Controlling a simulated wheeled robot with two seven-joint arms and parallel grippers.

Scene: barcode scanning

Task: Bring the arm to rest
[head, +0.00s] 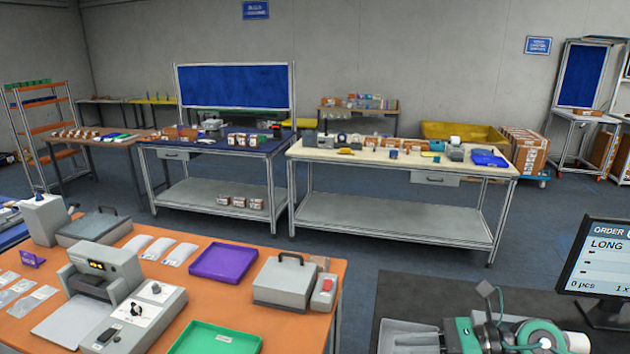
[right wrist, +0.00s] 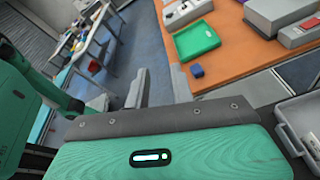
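My right gripper (right wrist: 158,76) shows in the right wrist view with its two grey fingers apart and nothing between them. Blue-grey floor shows through the gap. Green and grey links of my arm show at the bottom right of the head view, where the fingers cannot be made out. My left gripper is not in view.
The orange table (head: 250,259) bears a purple tray (head: 222,263), a green tray (head: 214,340) and grey devices. A grey container (head: 408,337) and an order screen (head: 597,262) are near my arm. Worktables (head: 400,210) stand farther back, with open floor before them.

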